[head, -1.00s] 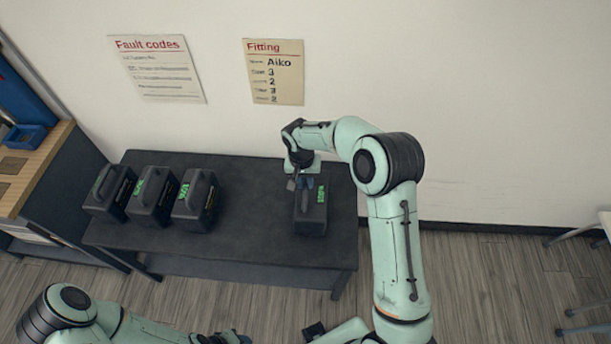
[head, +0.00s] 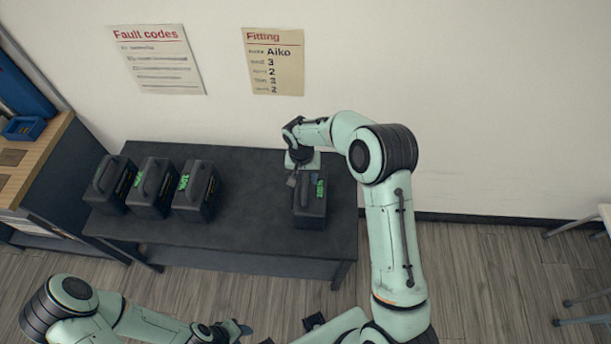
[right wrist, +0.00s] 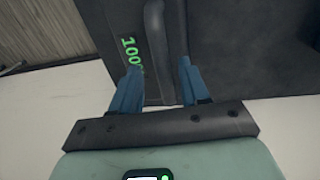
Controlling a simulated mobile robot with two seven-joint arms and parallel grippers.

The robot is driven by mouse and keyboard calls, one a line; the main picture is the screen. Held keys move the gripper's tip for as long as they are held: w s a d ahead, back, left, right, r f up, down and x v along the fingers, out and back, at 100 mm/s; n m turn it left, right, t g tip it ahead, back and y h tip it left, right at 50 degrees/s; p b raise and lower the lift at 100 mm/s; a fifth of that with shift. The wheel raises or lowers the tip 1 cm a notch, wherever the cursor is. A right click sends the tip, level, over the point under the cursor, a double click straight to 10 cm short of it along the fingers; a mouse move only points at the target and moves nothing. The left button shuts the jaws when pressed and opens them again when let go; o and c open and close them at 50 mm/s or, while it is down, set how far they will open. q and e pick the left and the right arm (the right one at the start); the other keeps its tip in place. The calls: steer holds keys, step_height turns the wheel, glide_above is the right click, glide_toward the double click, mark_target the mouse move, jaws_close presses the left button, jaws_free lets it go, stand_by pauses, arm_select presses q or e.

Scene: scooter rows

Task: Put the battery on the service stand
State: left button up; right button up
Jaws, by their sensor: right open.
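Several dark batteries with top handles and green charge displays stand on a black table (head: 250,235). One battery (head: 311,207) stands alone at the table's right end; its display seems to read 100. My right gripper (head: 303,179) is at this battery's far side, near its top. In the right wrist view the right gripper's blue fingers (right wrist: 160,82) are apart, with the battery (right wrist: 215,40) and its handle (right wrist: 153,38) just beyond them. Nothing is clearly held. My left gripper (head: 238,330) is at the bottom edge, away from the table; its jaws are unclear. I cannot identify a service stand.
Three batteries stand in a row at the table's left: left (head: 109,187), middle (head: 152,190), right (head: 195,193). A wooden-topped bench (head: 45,165) with a blue bin (head: 24,128) adjoins on the left. The table's middle is clear. A wall stands behind.

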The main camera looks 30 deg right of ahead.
step_height(320, 180, up, 12)
steer(key=shift+w+a, duration=0.3)
steer(key=shift+a, duration=0.15)
stand_by(0.4)
